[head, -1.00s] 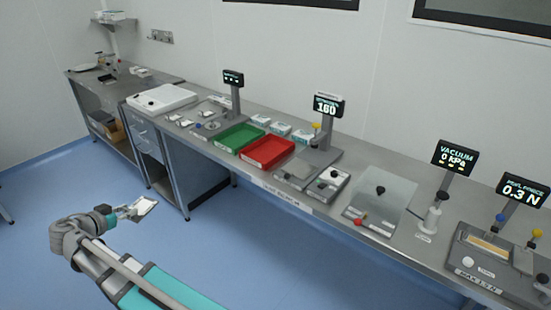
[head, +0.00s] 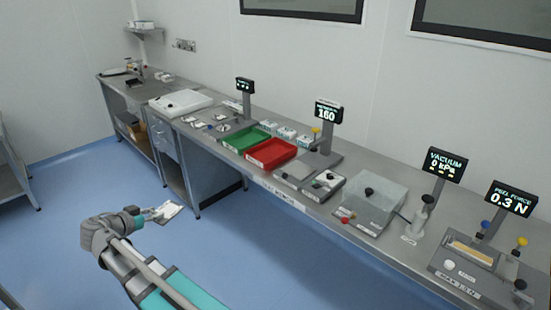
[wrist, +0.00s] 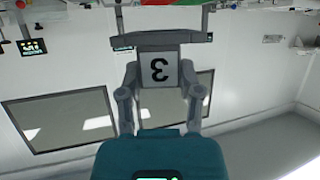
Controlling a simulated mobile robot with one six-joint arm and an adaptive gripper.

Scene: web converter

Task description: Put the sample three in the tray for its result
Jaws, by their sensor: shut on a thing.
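My gripper (head: 150,213) is shut on sample three (head: 167,211), a flat pale piece, and holds it out over the blue floor, away from the bench. In the wrist view, sample three (wrist: 160,68) sits between my gripper's fingers (wrist: 160,90), with its black "3" upside down. The green tray (head: 244,139) and the red tray (head: 270,154) stand side by side on the bench, green to the left. Both look empty. The peel force display (head: 511,199) reads 0.3 N.
The long steel bench (head: 300,203) runs along the wall. A clear-sided box (head: 374,198), a vacuum display (head: 445,163) reading 0 kPa and a peel tester (head: 465,262) stand to the right of the trays. Blue floor (head: 105,175) lies clear before the bench.

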